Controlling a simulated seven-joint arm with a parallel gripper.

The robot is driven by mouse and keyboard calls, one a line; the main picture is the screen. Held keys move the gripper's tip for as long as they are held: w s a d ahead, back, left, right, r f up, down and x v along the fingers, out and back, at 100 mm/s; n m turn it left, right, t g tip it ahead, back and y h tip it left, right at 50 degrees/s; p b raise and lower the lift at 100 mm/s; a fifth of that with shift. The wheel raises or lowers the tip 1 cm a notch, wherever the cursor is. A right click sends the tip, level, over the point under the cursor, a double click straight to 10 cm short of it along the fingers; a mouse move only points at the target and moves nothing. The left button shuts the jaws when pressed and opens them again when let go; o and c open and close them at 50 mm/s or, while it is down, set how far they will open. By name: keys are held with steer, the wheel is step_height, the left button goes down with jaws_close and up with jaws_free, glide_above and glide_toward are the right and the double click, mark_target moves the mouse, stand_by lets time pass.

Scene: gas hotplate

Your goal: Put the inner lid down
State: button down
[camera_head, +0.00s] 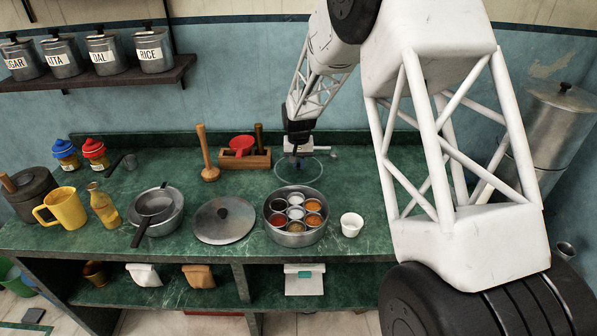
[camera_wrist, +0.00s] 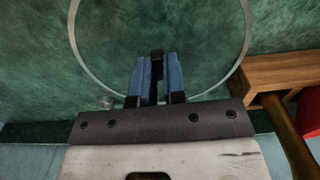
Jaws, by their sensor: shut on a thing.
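The inner lid is a clear round disc with a thin pale rim (camera_head: 299,182). It is over the back of the green counter, beyond the round spice tin (camera_head: 297,239); whether it touches the counter I cannot tell. In the wrist view its rim (camera_wrist: 72,35) circles below the fingers. My gripper (camera_head: 297,152) is shut on the lid's small dark knob, which shows between the blue fingers in the wrist view (camera_wrist: 158,68). The spice tin is open, with several filled cups inside. A steel lid with a dark knob (camera_head: 224,224) lies left of the tin.
A wooden box (camera_head: 258,160) with a red item stands close left of my gripper. A wooden masher (camera_head: 210,172) is farther left. A white cup (camera_head: 351,224) stands right of the tin. A small metal item (camera_head: 333,155) is right of my gripper; the wall is behind.

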mark_target(298, 165)
steer(key=shift+f, duration=1.85)
steer(key=shift+f, duration=0.15)
steer(key=c, duration=1.2)
jaws_free()
step_height(298, 165, up, 12)
steer(key=shift+f, duration=0.25)
steer(key=shift+r, duration=0.4)
